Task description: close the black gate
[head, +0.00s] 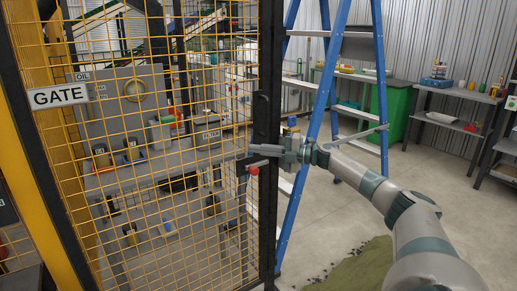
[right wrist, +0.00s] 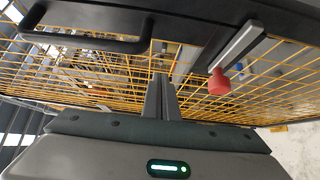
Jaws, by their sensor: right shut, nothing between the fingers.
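The black gate (head: 268,215) has a black frame and yellow wire mesh, with a white GATE sign (head: 58,96) at its upper left. I cannot tell whether it is fully closed. Its black handle (right wrist: 85,43) shows in the right wrist view, left of my fingers. A grey latch bar with a red knob (head: 254,170) sits on the gate edge; the knob also shows in the right wrist view (right wrist: 218,82). My right gripper (head: 262,149) is shut and empty, its fingers at the gate's right frame, just above the knob. Contact is unclear. My left gripper is out of view.
A blue stepladder (head: 375,70) stands just right of the gate, behind my right arm. A green turf piece (head: 355,270) lies on the floor below. Dark shelves (head: 455,92) line the back right. Machinery (head: 135,90) stands behind the mesh.

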